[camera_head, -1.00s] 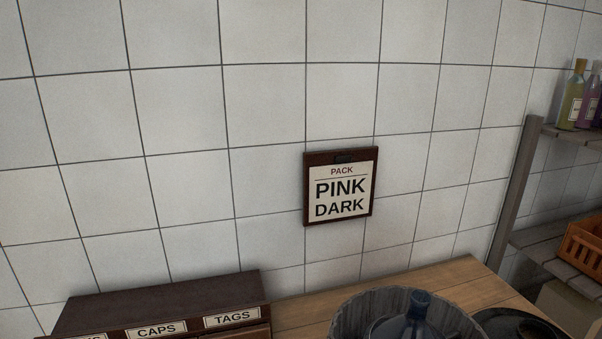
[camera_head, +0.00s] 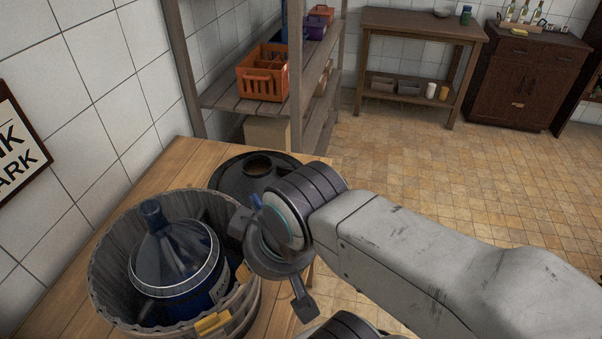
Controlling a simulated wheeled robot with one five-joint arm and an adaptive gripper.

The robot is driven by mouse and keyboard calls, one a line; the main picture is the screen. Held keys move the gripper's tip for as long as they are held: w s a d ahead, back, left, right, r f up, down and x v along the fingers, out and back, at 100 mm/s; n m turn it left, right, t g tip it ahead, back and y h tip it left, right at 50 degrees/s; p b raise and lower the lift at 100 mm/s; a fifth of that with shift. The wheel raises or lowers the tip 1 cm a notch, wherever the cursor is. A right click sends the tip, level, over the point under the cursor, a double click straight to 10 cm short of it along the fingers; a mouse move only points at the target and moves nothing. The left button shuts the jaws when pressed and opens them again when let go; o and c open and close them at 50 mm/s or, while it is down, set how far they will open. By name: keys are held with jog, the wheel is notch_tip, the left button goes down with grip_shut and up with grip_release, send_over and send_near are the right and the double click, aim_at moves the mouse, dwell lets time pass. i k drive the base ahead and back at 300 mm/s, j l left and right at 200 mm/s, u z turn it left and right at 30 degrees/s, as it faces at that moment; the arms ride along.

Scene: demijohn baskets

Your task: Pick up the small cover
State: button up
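A dark round cover (camera_head: 228,176) with a raised ring and a brownish opening in its middle lies on the wooden table, right behind the basket. I cannot tell its size class, as no other cover shows clearly. My gripper (camera_head: 272,264) is in front of the cover and to the right of the basket, seen from behind. Its fingers look spread apart, with nothing visible between them. My wrist hides the cover's right part.
A grey wooden basket (camera_head: 107,262) holding a blue glass demijohn (camera_head: 178,262) stands on the wooden table (camera_head: 178,160). A shelf (camera_head: 222,97) with an orange crate (camera_head: 262,78) is behind. A brown side table (camera_head: 420,28) and a cabinet (camera_head: 525,75) stand farther back. The tiled floor (camera_head: 430,160) between is clear.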

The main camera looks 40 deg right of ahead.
aim_at(231, 178)
jog(key=z, duration=0.7)
jog(key=i+l+u, duration=0.1)
jog(key=l+u, duration=1.2)
jog(key=u, duration=0.15)
jog(key=k+l+u, duration=0.1)
jog(key=l+u, duration=0.35)
jog(key=k+l+u, duration=0.2)
jog(key=l+u, duration=0.15)
jog(key=u, duration=0.15)
jog(key=k+l+u, duration=0.2)
jog(key=u, duration=0.25)
jog(key=k+l+u, duration=0.3)
jog(key=u, duration=0.2)
jog(key=k+u, duration=0.25)
jog(key=u, duration=0.25)
jog(key=k+l, duration=0.05)
